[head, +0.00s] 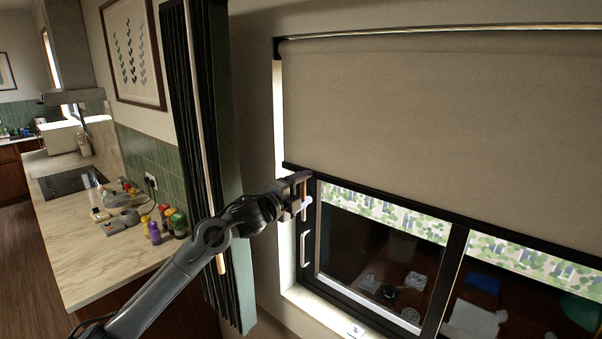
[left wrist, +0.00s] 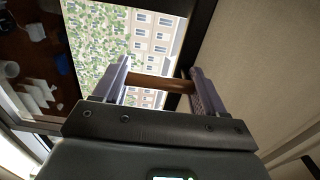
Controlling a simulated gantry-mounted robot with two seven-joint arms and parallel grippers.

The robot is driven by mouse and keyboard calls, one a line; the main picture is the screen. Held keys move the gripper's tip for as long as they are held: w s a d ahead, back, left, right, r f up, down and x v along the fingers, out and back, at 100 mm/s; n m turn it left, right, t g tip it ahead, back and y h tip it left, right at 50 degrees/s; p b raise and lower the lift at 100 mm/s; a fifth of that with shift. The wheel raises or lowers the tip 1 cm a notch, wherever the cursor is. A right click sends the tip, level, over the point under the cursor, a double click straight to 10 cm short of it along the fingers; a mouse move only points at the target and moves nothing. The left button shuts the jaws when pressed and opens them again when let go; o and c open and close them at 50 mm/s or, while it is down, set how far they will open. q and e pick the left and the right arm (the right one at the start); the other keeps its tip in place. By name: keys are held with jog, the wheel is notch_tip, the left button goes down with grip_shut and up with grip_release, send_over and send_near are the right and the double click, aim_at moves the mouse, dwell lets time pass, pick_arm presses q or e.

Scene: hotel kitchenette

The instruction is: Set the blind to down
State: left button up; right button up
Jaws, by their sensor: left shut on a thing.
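The beige roller blind (head: 440,110) hangs partway down the window, and its dark bottom bar (head: 400,208) crosses above the lower panes. My left gripper (head: 303,192) is at the left end of this bar, in front of the window frame. In the left wrist view, its two fingers (left wrist: 157,84) are shut on a short brown wooden pull (left wrist: 150,82), which spans the gap between them. The blind's fabric (left wrist: 250,65) fills the right side of that view. How the pull joins the blind is hidden. My right gripper is in neither view.
A dark green folded curtain (head: 190,100) hangs left of the window, behind my left arm. A white window handle (head: 306,248) is below the gripper. A counter (head: 85,255) with bottles stands at the left. The window sill (head: 315,310) is below.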

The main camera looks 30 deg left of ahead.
pick_arm(q)
notch_tip(320, 180, down, 43)
jog(key=b, duration=1.9)
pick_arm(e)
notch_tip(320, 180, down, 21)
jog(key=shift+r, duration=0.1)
pick_arm(q)
jog(key=shift+f+b, duration=0.4)
jog(key=shift+f, duration=0.35)
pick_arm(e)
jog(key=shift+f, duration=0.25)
pick_arm(q)
jog(key=shift+f, duration=0.15)
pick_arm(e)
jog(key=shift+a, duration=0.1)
pick_arm(q)
jog(key=o, duration=1.3)
jog(key=shift+o, duration=1.1)
jog(key=shift+r, duration=0.2)
